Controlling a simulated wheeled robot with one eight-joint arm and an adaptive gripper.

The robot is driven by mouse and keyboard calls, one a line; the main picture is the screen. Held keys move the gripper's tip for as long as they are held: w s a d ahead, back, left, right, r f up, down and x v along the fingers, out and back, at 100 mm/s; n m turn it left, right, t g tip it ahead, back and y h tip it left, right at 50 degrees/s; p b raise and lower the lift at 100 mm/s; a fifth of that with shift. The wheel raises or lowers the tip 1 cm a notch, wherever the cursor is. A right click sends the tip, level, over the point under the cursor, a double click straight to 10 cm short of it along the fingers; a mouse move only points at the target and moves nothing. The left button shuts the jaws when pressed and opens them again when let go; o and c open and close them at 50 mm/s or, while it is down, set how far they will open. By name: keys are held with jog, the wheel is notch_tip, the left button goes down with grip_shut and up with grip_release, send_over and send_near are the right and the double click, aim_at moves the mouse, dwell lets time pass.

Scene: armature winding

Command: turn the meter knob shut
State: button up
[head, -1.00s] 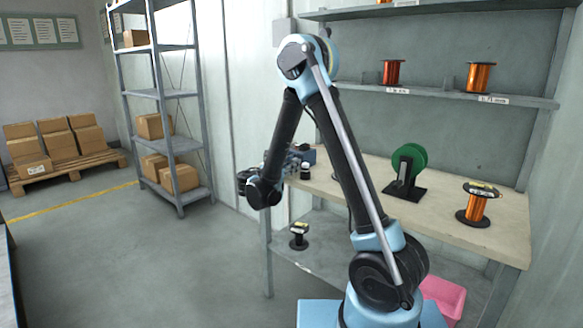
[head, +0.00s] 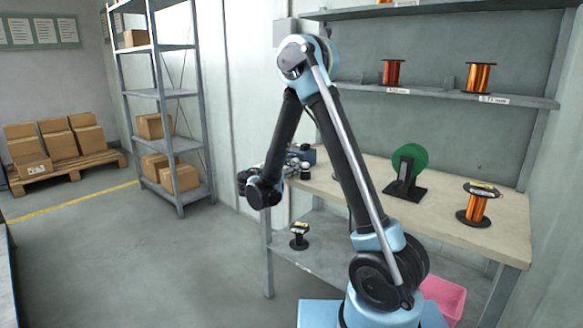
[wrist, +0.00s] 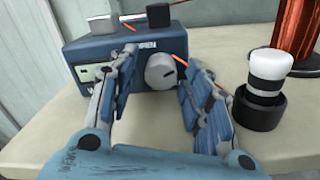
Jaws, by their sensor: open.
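The meter (wrist: 84,62) is a blue box at the back of the bench in the wrist view, with a small display on its left front. Its round grey knob (wrist: 160,71) is on the front face, with a light pointer line. My gripper (wrist: 158,83) is open, and its two fingers point at the meter with the knob between them, nearer the right finger. I cannot tell whether a finger touches the knob. In the head view the meter (head: 310,154) shows only in part behind my arm, and the knob is hidden there.
A white-capped black container (wrist: 265,90) stands right of my gripper, near a copper spool (wrist: 297,30). The workbench (head: 450,213) also holds a green wheel (head: 410,160) and another spool (head: 477,206).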

jog(key=shift+r, duration=0.1)
notch_tip(320, 180, up, 10)
dwell(0.6)
jog(key=s+a+f+n, duration=0.3)
jog(key=s+a+f, duration=0.75)
jog(key=s, duration=0.25)
jog(key=shift+h, duration=0.3)
jog(key=x, duration=1.6)
jog(key=shift+w+d, duration=0.3)
jog(key=shift+c, duration=0.6)
jog(key=c, duration=1)
